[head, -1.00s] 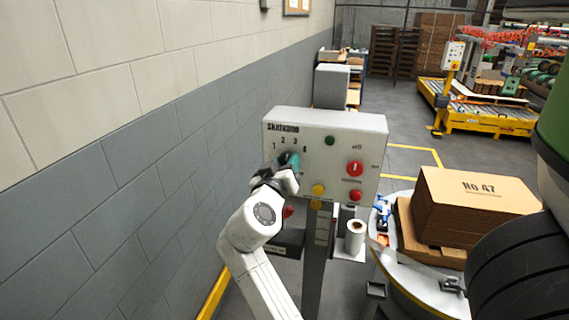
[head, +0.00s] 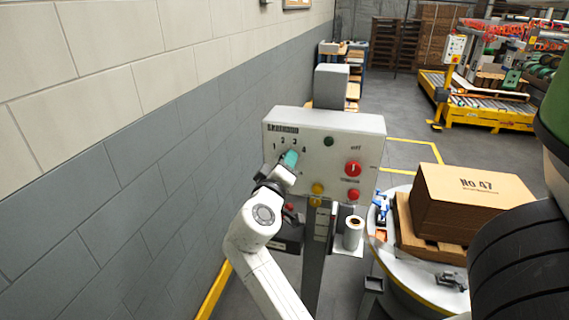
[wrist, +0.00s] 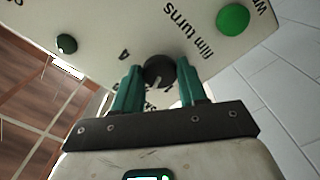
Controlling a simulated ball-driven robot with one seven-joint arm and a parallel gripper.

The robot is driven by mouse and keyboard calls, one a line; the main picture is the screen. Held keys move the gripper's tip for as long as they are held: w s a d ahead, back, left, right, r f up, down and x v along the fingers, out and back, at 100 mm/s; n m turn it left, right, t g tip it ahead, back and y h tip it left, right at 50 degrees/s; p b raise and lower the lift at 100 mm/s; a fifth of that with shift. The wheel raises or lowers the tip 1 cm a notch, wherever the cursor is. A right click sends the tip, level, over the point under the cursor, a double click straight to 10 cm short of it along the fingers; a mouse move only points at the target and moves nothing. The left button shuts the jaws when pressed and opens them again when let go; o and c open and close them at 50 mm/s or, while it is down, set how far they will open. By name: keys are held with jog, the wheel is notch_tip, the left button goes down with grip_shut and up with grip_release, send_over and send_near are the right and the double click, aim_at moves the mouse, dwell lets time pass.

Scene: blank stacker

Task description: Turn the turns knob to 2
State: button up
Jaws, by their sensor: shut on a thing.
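The control panel (head: 340,150) is a pale box on a post, with the digits 1 to 4 in an arc at its upper left. The turns knob (wrist: 158,69) is black and round, beside the "film turns" lettering in the wrist view. My gripper (head: 290,158) is at this dial, its green fingers on either side of the knob and shut on it. In the wrist view my gripper (wrist: 160,88) hides part of the dial's markings. I cannot read for sure which digit the knob points to.
The panel also carries a red knob (head: 353,169), a red button (head: 354,195), yellow buttons and a dark green button (head: 328,141). A block wall (head: 120,140) runs along the left. A carton (head: 470,203) stands on a pallet on the turntable at right.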

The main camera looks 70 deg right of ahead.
jog(key=shift+w, duration=0.1)
jog(key=o, duration=1.1)
jog(key=shift+c, duration=0.2)
jog(key=shift+a, duration=0.15)
jog(key=a+b, duration=0.3)
jog(key=a, duration=0.7)
jog(key=shift+s+a, duration=0.25)
jog(key=shift+s, duration=0.2)
jog(key=s+a+f+n+t+y, duration=0.1)
jog(key=s+a+f+n+y, duration=0.3)
jog(key=f, duration=0.7)
jog(key=w+a+f+m+t+y, duration=0.1)
jog(key=a+f+y, duration=0.2)
jog(key=f+y, duration=0.5)
jog(key=s+a+f+n+g+y, duration=0.2)
jog(key=s+a+f+y, duration=0.3)
jog(key=s+a+f, duration=0.3)
jog(key=a+f+n, duration=0.1)
jog(key=a+f, duration=0.3)
jog(key=a, duration=0.1)
jog(key=shift+a+f+y, duration=0.3)
jog(key=shift+f+y, duration=0.05)
jog(key=shift+y, duration=0.05)
